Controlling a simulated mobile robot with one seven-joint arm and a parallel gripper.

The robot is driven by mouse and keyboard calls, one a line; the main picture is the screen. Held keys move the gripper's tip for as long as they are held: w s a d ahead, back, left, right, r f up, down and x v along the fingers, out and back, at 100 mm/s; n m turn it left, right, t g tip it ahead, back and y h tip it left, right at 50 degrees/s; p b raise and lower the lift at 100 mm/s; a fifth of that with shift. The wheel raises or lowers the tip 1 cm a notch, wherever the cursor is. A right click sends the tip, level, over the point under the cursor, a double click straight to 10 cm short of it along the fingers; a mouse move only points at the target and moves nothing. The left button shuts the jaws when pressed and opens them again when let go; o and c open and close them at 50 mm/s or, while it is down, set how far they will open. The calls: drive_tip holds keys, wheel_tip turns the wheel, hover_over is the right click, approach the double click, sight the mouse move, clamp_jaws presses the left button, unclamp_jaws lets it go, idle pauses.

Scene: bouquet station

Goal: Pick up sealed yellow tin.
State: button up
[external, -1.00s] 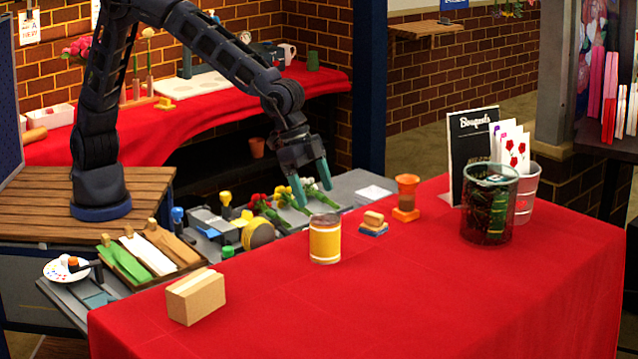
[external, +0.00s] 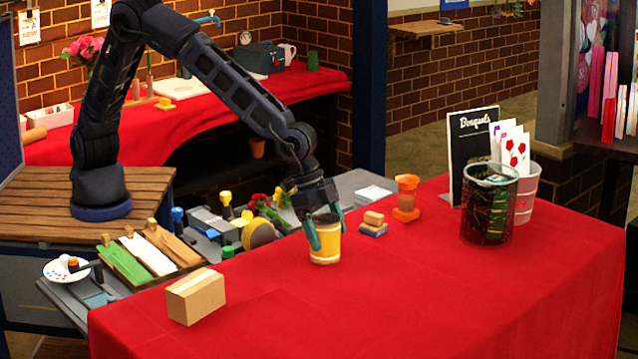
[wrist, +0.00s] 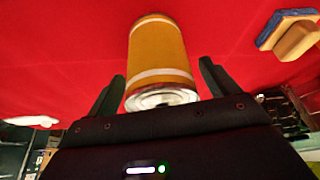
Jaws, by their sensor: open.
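The yellow tin (external: 326,245) stands upright on the red-covered table, with white bands near its top and bottom. In the wrist view the tin (wrist: 158,52) lies ahead, with its silvery end nearest me. My gripper (external: 326,230) is open, with its teal fingers down around the upper part of the tin, one on each side. In the wrist view my gripper (wrist: 163,88) has its dark fingers apart, with the tin's near end between them and a gap on both sides. My gripper hides part of the tin's top in the external view.
A cardboard box (external: 196,296) stands at the table's front left. A small sponge-like block on a blue base (external: 373,229) and an orange hourglass-shaped object (external: 406,200) are right of the tin. A dark mesh bin (external: 488,210) stands farther right. The table's front right is clear.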

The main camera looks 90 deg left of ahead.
drive_tip(key=shift+w+d+f, duration=0.1)
drive_tip(key=shift+w+f, duration=0.1)
drive_tip(key=shift+f, duration=0.35)
drive_tip(key=c, duration=1.3)
drive_tip(key=shift+r, duration=0.1)
